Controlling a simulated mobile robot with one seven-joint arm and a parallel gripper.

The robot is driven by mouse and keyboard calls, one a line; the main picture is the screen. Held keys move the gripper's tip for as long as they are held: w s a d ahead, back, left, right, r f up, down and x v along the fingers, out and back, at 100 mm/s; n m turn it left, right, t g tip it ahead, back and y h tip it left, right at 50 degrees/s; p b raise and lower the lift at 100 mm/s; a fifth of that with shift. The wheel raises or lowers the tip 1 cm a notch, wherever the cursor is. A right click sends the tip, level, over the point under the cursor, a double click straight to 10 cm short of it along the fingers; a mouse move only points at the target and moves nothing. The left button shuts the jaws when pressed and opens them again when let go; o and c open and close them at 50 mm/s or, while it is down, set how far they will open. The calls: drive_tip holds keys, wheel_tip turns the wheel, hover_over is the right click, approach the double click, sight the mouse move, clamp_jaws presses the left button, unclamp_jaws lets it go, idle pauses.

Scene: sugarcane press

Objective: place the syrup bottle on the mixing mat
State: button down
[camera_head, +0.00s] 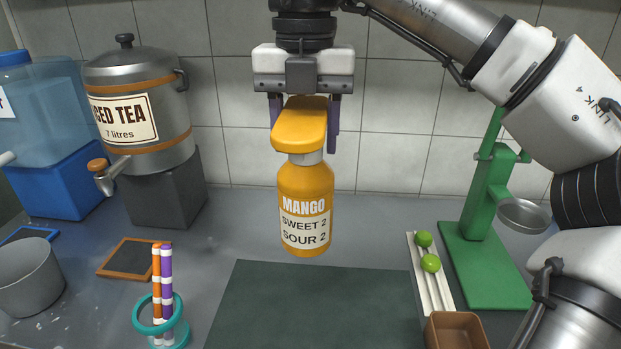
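The syrup bottle (305,187) is yellow-orange, with a label reading "MANGO SWEET 2 SOUR 2" and a yellow pump head. My gripper (304,128) points down from above, with its dark purple fingers on both sides of the pump head, shut on it. The bottle hangs nearly upright, tilted slightly, and appears clear of the counter. Its base shows just above the far edge of the mixing mat (310,310) in the picture. The mat is dark green, and its visible part is bare. Its near edge is out of view.
Left are an iced tea urn (140,110), a blue water dispenser (45,110), a grey pot (28,277), a small dark board (130,259) and a ring stand (163,300). Right of the mat are a white rack (432,275) with green balls, a brown box (456,331) and a green press (485,200).

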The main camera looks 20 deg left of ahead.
sight(306, 182)
wheel_tip(306, 182, down, 19)
drive_tip(key=shift+f+p, duration=0.2)
drive_tip(key=shift+p, duration=0.1)
idle(0.4)
drive_tip(key=shift+f, duration=0.15)
drive_tip(key=c, duration=0.6)
unclamp_jaws()
wheel_tip(306, 182, up, 12)
drive_tip(key=shift+r+b, duration=0.1)
drive_tip(key=shift+b, duration=0.25)
